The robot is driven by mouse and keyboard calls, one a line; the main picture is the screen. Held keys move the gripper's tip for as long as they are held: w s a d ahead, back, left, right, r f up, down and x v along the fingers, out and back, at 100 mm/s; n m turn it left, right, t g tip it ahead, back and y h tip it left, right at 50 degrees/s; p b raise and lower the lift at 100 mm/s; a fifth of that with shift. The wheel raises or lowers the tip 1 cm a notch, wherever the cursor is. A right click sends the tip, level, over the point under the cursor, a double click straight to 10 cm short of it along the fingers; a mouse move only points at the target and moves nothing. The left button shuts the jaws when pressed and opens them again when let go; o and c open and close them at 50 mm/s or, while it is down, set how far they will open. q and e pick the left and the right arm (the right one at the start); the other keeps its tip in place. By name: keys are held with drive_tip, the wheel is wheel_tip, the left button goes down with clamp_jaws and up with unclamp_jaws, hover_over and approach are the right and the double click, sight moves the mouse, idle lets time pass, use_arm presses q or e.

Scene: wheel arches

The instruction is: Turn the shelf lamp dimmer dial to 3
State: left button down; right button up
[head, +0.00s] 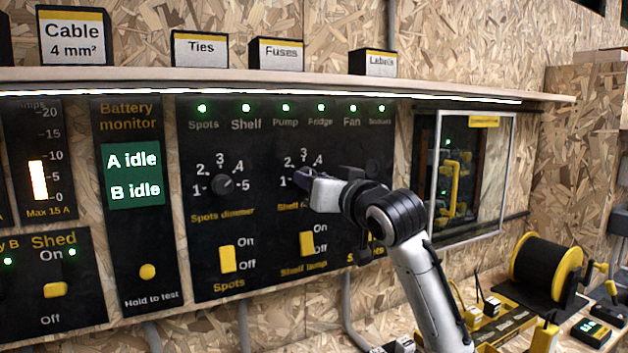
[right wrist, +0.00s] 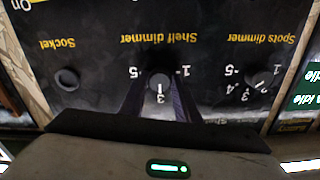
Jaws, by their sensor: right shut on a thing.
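The shelf dimmer dial (right wrist: 159,78) is a small dark round knob on the black panel, upside down in the right wrist view. A pale mark on it points at the 3 of its scale. The 2 and 4 are hidden there by my fingers. My right gripper (head: 302,179) is shut on this dial, one finger on each side. In the head view the gripper covers the dial and part of its scale and label. My left gripper is in neither view.
The spots dimmer dial (head: 222,184) is left of my gripper. Yellow switches for the spots (head: 227,259) and shelf lamp (head: 307,244) sit below. A shelf (head: 300,84) with labelled boxes runs above, and a framed glass door (head: 468,175) is at the right.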

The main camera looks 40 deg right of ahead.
drive_tip(key=o, duration=1)
drive_tip(key=shift+o, duration=0.2)
drive_tip(key=v, duration=1)
drive_tip(key=shift+s+b, duration=0.2)
drive_tip(key=shift+b, duration=0.15)
